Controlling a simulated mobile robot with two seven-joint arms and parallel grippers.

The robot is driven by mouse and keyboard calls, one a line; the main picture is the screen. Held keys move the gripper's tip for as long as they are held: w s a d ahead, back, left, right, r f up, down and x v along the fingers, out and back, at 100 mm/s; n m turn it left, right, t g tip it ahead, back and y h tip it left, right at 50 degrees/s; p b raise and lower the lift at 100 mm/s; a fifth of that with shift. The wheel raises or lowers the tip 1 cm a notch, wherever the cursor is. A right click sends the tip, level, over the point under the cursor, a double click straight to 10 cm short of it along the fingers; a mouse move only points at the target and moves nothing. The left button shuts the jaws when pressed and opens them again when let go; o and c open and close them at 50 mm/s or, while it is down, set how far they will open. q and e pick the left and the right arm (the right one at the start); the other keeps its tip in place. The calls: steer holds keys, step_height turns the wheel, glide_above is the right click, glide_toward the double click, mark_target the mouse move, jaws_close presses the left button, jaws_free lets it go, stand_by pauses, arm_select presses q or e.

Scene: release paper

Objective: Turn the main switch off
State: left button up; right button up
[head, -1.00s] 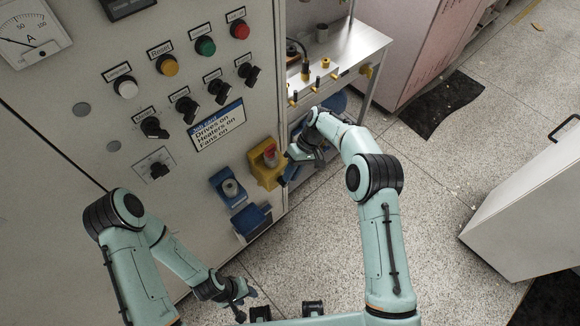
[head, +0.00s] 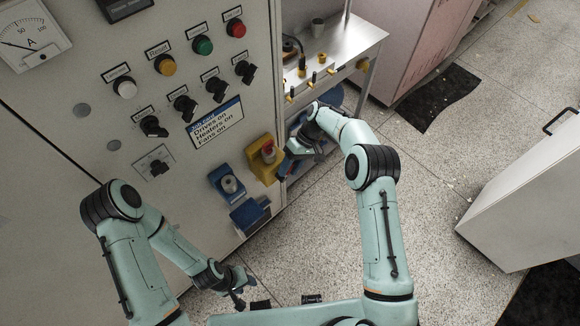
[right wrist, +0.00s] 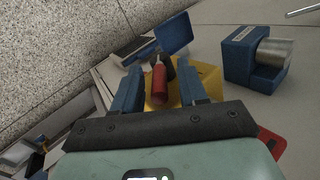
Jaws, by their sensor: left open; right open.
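A yellow box (head: 257,166) with a red handle (head: 268,153) is fixed low on the grey control panel, and looks like the main switch. In the right wrist view the red handle (right wrist: 158,82) stands out from the yellow plate (right wrist: 209,77). My right gripper (right wrist: 160,88) is open, its two blue fingers on either side of the red handle in that view. I cannot tell whether they touch it. In the head view my right gripper (head: 290,158) is just right of the yellow box. My left gripper (head: 238,292) is open and low, away from the panel's controls.
Two blue sockets (head: 221,178) sit below and left of the yellow box. Black rotary switches (head: 185,108) and coloured buttons (head: 203,46) are above it. A metal bench (head: 340,45) stands right of the panel. A white cabinet (head: 520,205) is far right, with open floor between.

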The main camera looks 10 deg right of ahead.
arm_select(q)
steer(key=w+r+p, duration=0.3)
steer(key=w+r, duration=0.1)
steer(key=shift+w+t, duration=0.3)
arm_select(e)
steer(key=v, duration=1.3)
steer(key=shift+d+r, duration=0.15)
steer(key=shift+r, duration=0.05)
arm_select(q)
steer(key=shift+s, duration=0.1)
